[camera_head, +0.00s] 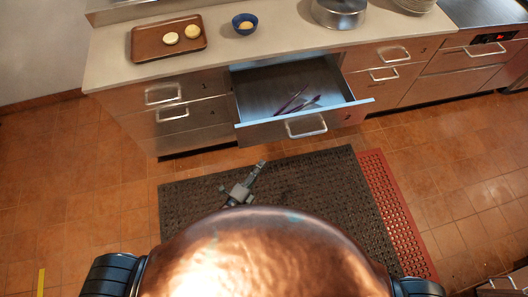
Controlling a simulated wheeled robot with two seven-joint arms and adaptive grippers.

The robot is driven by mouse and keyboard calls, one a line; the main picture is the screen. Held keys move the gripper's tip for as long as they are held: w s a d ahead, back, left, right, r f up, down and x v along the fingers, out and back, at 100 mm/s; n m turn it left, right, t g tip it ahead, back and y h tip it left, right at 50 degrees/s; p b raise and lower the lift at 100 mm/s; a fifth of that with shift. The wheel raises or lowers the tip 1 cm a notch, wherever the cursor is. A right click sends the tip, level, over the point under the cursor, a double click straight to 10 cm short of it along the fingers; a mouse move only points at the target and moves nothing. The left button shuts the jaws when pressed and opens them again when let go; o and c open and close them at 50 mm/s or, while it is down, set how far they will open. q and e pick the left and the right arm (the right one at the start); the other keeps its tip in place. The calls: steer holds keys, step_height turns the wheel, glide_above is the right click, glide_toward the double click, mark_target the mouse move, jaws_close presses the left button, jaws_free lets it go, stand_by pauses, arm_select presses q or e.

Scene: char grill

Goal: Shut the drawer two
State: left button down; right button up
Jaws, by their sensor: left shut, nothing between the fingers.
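Drawer two (268,132) is pulled well out from the steel counter, with the number 2 on its front. Its bar handle (306,126) is on the front face. Several utensils (296,101) with reddish handles lie inside the drawer. My left gripper (262,163) is shut and empty. In the picture it shows below and left of the drawer handle, over the dark mat, apart from the drawer. My right gripper does not show.
Shut drawers with handles flank it on the left (164,94) and right (392,54). A brown tray (150,45), blue bowl (245,24) and metal pot (338,10) stand on the counter. A dark mat (320,185) and red mat (395,205) lie on the tiled floor.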

arm_select(q)
steer(key=b, duration=0.1)
glide_toward(275, 133)
steer(key=w+d, duration=0.2)
steer(key=d, duration=0.2)
steer(key=shift+w+a, duration=0.35)
steer(key=shift+w, duration=0.4)
steer(key=shift+w+a, duration=0.3)
steer(key=shift+w, duration=0.5)
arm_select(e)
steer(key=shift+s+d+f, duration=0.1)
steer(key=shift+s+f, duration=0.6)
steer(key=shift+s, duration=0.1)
